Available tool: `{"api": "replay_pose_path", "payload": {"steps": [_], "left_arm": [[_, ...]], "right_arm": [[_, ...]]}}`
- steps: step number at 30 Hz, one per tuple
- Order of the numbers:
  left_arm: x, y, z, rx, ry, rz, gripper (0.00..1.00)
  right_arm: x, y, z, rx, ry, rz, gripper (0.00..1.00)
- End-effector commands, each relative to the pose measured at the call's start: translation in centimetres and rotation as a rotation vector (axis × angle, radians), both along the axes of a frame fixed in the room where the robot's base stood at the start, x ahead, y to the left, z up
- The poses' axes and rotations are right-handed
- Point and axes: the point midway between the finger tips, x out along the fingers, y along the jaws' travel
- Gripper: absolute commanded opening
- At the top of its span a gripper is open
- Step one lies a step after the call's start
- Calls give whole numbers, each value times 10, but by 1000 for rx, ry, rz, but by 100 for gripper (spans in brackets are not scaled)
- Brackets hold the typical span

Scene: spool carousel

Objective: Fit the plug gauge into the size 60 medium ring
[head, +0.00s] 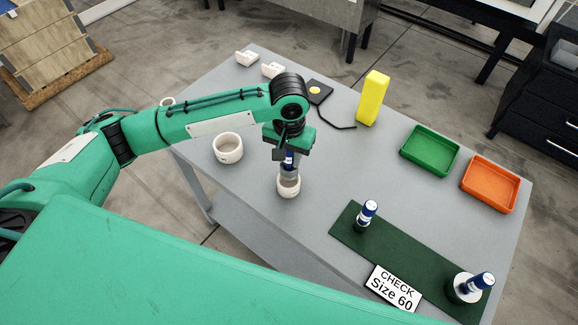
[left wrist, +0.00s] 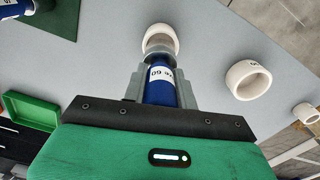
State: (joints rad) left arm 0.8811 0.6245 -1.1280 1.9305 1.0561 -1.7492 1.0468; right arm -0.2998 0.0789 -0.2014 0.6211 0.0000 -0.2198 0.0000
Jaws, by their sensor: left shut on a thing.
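My left gripper (head: 288,165) points down and is shut on the blue handle of a plug gauge (left wrist: 162,92), whose label reads 60. The gauge is about upright over a white ring (head: 289,190), which also shows ahead of the fingers in the left wrist view (left wrist: 174,34). The gauge's lower grey end meets the ring's opening; I cannot tell how deep it sits. A larger white ring (head: 228,150) stands to the left, and a small ring (head: 167,101) is partly behind my arm. My right gripper is out of view.
A yellow block (head: 372,98), green tray (head: 429,151) and orange tray (head: 490,183) stand behind. Grey table (head: 325,190) is clear between.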

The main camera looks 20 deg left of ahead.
Motion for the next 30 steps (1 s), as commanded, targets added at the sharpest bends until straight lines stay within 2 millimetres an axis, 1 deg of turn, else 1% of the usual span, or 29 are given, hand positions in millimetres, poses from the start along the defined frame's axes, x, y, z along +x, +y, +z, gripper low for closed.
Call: {"api": "replay_pose_path", "payload": {"steps": [1,3,6,8,12,15,18,24,27,28,30], "left_arm": [[0,1,-7,1,2,1,0],[0,0,-15,0,0,0,0],[0,0,-22,0,0,0,0],[0,0,-28,0,0,0,0],[0,0,-50,1,1,1,0],[0,0,-61,0,0,0,0],[0,0,-65,-1,-2,-1,0],[0,0,-65,-1,-2,-1,0],[0,0,-67,-1,-1,-1,0],[0,0,-68,-1,-1,-1,32],[0,0,-67,-1,-1,-1,46]], "right_arm": [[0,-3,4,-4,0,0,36],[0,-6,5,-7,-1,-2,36],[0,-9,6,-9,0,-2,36],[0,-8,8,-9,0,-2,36],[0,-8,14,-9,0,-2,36],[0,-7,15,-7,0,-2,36],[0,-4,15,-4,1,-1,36],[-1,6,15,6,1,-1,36],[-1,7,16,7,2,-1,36],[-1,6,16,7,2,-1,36],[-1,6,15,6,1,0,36]]}}
